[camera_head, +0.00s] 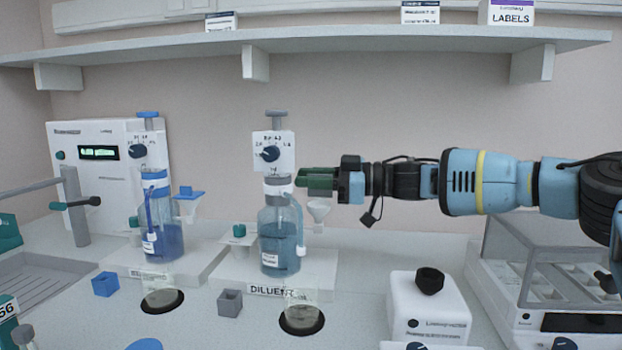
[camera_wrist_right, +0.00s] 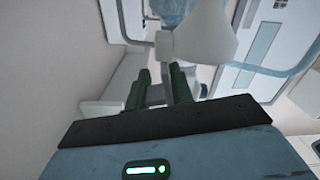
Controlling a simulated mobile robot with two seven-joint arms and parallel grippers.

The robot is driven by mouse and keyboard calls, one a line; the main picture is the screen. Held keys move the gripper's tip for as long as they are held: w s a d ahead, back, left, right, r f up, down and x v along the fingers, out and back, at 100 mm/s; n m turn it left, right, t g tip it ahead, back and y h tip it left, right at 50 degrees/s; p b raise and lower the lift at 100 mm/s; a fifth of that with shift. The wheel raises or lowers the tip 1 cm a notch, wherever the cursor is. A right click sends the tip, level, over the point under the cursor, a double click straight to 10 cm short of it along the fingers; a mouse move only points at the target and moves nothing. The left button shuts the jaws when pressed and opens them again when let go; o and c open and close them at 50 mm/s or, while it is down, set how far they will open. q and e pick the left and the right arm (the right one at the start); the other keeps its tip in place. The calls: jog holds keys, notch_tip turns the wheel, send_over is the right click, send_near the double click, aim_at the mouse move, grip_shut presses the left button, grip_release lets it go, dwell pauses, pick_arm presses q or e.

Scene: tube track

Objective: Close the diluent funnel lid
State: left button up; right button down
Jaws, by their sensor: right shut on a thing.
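The diluent bottle (camera_head: 281,238) is clear with blue-tinted liquid and a grey collar, upright on its white stand. Its white funnel (camera_head: 319,208) stands at the bottle's right; a large pale cone, likely this funnel (camera_wrist_right: 200,38), fills the upper middle of the right wrist view. My right gripper (camera_head: 304,182), with dark green fingers, reaches in from the right just above the funnel. Its fingertips (camera_wrist_right: 160,84) are around a small grey piece, which I take to be the funnel lid; the fingers hide it in the head view. My left gripper is not in view.
A blue-liquid bottle (camera_head: 163,225) with a blue-topped funnel (camera_head: 189,195) stands to the left. A grey cube (camera_head: 230,302) and a blue cube (camera_head: 105,284) lie in front. A white device (camera_head: 432,308) stands front right. A shelf (camera_head: 330,40) spans above.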

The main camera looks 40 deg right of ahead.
jog(key=c, duration=1.4)
grip_release()
jog(key=shift+d+r, duration=0.1)
jog(key=shift+d, duration=0.1)
jog(key=shift+o, duration=0.4)
jog(key=shift+s+d+r+p, duration=0.1)
jog(key=shift+s+d+p, duration=0.15)
jog(key=shift+p, duration=0.3)
jog(key=p+v, duration=0.7)
